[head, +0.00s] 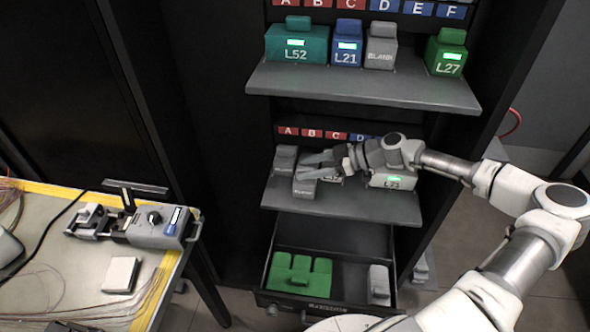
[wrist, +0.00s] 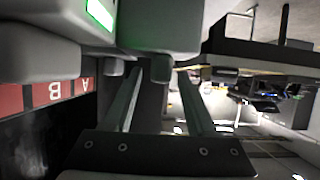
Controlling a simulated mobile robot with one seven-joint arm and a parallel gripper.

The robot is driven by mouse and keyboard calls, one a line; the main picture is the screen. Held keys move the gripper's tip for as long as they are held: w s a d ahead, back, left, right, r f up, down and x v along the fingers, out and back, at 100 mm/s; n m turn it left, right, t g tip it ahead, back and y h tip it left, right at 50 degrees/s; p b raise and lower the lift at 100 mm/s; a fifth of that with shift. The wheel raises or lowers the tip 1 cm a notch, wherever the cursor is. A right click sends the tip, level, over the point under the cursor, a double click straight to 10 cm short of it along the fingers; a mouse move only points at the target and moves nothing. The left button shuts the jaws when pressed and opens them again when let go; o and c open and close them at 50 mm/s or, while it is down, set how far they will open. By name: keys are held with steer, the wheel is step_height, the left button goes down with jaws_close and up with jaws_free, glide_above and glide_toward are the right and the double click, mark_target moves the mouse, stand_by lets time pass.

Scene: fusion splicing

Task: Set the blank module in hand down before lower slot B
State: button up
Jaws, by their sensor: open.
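The grey blank module (head: 304,187) rests on the lower shelf near its front edge, in front of the area under label B (head: 312,133). My gripper (head: 322,163) is just above and behind it, with its fingers pointing left over the shelf. In the wrist view my gripper (wrist: 160,80) has its fingers apart. A dark grey surface shows between them, and I cannot tell whether it is the blank module. Label B (wrist: 54,91) also shows there. The slot B opening is hidden by the modules and my gripper.
A grey module (head: 284,158) stands at the left under label A. A white module marked L73 (head: 393,180) stands at the right. The upper shelf (head: 360,86) holds several modules. An open drawer (head: 335,278) below holds green and grey pieces. A splicer (head: 150,228) lies on the left bench.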

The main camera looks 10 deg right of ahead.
steer(key=v, duration=0.7)
